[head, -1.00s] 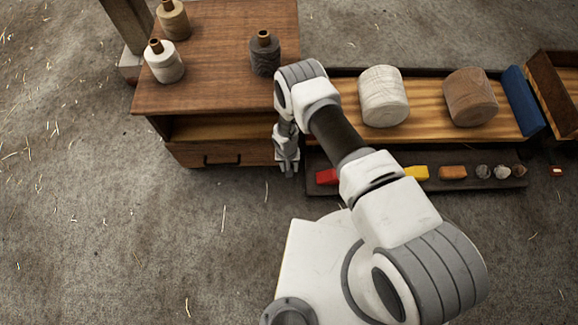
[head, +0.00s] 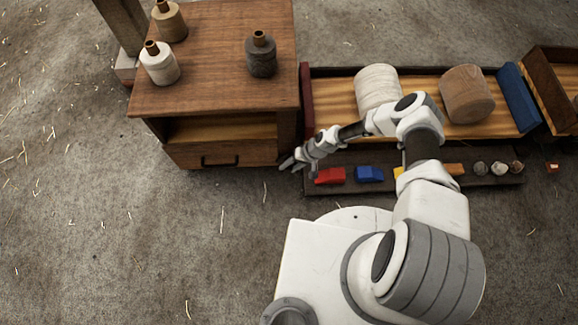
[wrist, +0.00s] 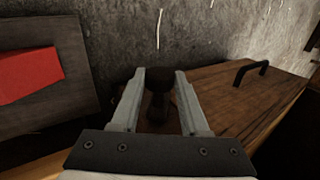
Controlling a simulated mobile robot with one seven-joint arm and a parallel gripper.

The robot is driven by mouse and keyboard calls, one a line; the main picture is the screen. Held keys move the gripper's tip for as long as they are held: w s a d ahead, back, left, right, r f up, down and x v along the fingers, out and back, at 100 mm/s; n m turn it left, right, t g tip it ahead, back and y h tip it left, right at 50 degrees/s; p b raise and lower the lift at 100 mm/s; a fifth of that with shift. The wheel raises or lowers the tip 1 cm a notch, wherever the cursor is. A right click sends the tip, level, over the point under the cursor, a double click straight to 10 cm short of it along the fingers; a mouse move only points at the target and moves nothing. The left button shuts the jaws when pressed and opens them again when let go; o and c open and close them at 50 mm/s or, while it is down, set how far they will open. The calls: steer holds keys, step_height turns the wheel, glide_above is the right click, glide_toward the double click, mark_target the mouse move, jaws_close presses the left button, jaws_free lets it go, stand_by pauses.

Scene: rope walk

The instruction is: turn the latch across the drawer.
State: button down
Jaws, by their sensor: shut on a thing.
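The drawer (head: 235,153) is the low wooden front of the cabinet at the left, with a dark bar handle (head: 221,161). My gripper (head: 288,164) is at the right end of the drawer front, tilted and reaching in from the right. In the wrist view, my gripper (wrist: 161,76) is shut on a dark, knob-like piece, apparently the latch (wrist: 158,103). The drawer front (wrist: 225,100) and its handle (wrist: 251,71) lie to the right of the fingers there. The latch's base is in shadow, so I cannot tell its exact angle across the drawer.
A dark tray (head: 340,158) with a red block (head: 330,176) and other small pieces lies just right of my gripper. Bare floor (head: 130,230) is free in front of the drawer.

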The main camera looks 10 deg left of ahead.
steer(key=shift+d+f+g+y, duration=0.1)
steer(key=shift+g+y, duration=0.2)
steer(key=shift+y, duration=0.8)
steer(key=shift+c, duration=2.1)
jaws_free()
steer(key=p+v, duration=0.5)
steer(key=v, duration=1.2)
steer(key=shift+d, duration=0.35)
steer(key=shift+w+f, duration=0.1)
